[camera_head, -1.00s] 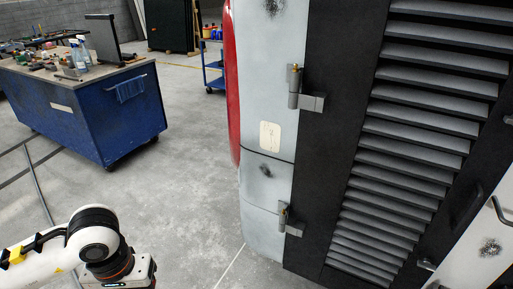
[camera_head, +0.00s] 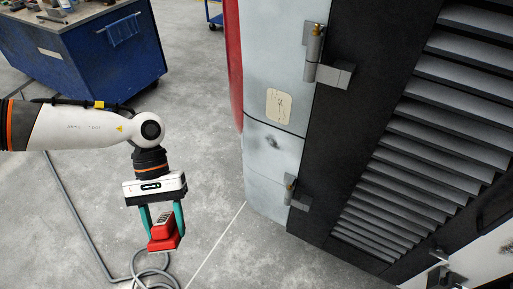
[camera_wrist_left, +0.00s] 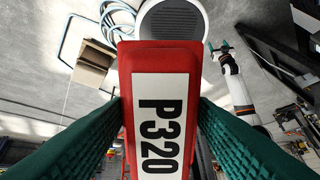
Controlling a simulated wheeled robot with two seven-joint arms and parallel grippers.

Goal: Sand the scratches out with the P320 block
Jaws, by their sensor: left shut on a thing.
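My left gripper (camera_head: 163,216) has teal fingers shut on the red P320 block (camera_head: 163,236), held in the air over the floor, left of the coach and apart from it. On the coach's pale corner panel (camera_head: 257,60), a cream rectangular patch (camera_head: 279,105) carries thin dark scratch-like marks. A dark smudge (camera_head: 273,142) lies below it. My right gripper (camera_wrist_left: 221,48) shows small in the left wrist view, its teal fingers apart and empty.
Hinges (camera_head: 314,50) and a dark louvred panel (camera_head: 430,130) stand right of the pale panel. A blue workbench (camera_head: 100,50) is at the upper left. A grey hose (camera_head: 80,220) lies on the floor. The floor between bench and coach is otherwise clear.

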